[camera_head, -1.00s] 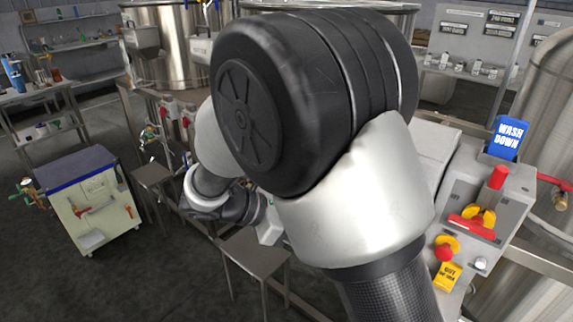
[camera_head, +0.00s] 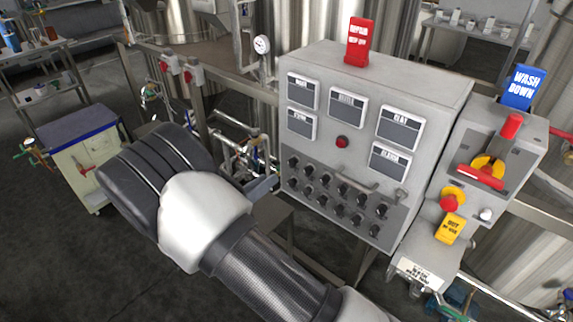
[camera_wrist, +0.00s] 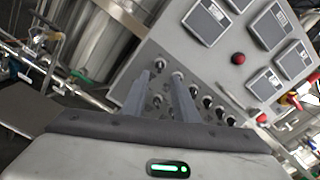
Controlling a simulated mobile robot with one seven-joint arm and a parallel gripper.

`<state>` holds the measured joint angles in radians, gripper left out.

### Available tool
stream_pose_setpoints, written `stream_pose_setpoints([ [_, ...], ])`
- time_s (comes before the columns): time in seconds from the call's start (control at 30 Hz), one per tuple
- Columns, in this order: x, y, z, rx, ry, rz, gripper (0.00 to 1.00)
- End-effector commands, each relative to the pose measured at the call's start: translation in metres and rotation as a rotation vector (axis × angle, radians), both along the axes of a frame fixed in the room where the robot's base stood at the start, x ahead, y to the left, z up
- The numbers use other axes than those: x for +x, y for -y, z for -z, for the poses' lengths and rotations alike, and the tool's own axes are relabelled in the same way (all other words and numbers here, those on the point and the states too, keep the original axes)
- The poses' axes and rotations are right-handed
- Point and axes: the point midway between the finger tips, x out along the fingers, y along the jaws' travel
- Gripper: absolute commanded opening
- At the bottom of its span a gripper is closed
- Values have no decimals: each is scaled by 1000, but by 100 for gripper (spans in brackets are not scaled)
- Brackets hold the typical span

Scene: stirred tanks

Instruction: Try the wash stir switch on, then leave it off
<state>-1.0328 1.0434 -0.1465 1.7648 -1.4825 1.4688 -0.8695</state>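A grey control panel (camera_head: 318,155) stands in the middle of the head view. Rows of black switch knobs (camera_head: 340,188) fill its lower part, under several dark label plates (camera_head: 400,124). The plates' lettering is too small to read surely, so I cannot tell which knob is the wash stir switch. In the wrist view the knobs (camera_wrist: 206,102) lie beyond and to the right of my gripper (camera_wrist: 162,76). Its two fingers are apart with a narrow gap and nothing held. Contact with a knob cannot be told. My gripper is hidden behind my arm in the head view.
A red lamp or button (camera_head: 342,142) is on the panel, and a red tag (camera_head: 358,42) stands on top. At right is a box with red-yellow handles (camera_head: 483,172), a blue sign (camera_head: 522,86) and a yellow tag (camera_head: 450,228). Pipes and a stool are left of the panel.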

Motion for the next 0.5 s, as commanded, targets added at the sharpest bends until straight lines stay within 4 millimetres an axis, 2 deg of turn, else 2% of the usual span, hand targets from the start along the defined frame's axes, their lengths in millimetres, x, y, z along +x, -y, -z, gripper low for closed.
stream_pose_setpoints([
  [0.03, 9, 9, -1, -1, 0, 5, 27],
  [0.3, 52, 43, 0, -1, 0, 4, 27],
  [0.5, 71, 56, 0, 0, -1, 3, 27],
])
